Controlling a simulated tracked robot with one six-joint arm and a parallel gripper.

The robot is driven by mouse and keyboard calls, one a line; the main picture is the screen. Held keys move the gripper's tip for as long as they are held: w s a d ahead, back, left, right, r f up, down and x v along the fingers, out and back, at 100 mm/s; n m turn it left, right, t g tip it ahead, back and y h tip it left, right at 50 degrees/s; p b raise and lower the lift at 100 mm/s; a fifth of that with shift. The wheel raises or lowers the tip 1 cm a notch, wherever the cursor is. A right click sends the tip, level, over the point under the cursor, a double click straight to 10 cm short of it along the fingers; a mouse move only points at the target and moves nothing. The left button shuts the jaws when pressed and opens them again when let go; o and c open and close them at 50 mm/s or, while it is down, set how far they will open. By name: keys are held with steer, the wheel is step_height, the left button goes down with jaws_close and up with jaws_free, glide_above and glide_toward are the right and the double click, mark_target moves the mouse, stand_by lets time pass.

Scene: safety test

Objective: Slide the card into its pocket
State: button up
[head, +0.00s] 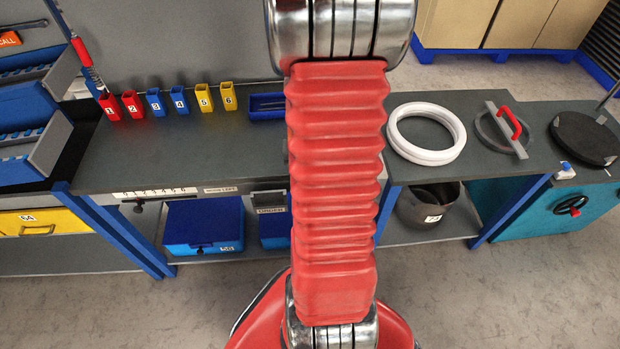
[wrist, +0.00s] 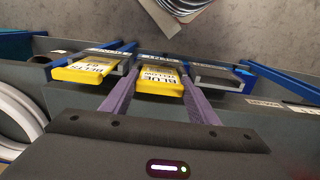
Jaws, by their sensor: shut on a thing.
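In the wrist view, my gripper (wrist: 160,82) has its two purple fingers on either side of a yellow card (wrist: 161,88) with a printed label, of which "BLUE" and "YELLOW" can be made out. It is shut on this card. A grey holder (wrist: 158,58) with lettering lies just beyond the card's far edge; I cannot tell whether the card touches it or is partly in it. To the left, another yellow card (wrist: 88,68) with a printed label sits at a similar grey holder. To the right is a dark, empty-looking grey holder (wrist: 222,79). In the head view my arm hides the gripper and cards.
The bench (head: 215,150) bears several numbered cups (head: 155,102), a white ring (head: 426,134) and a red-handled lid (head: 505,130). Blue boxes (head: 203,222) and a dark bucket (head: 428,208) are on the lower shelf. The floor (head: 490,290) in front is clear.

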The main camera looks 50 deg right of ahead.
steer(key=o, duration=1.1)
step_height(320, 180, up, 14)
steer(key=shift+f, duration=0.15)
stand_by(0.4)
step_height(320, 180, up, 7)
stand_by(1.3)
stand_by(0.8)
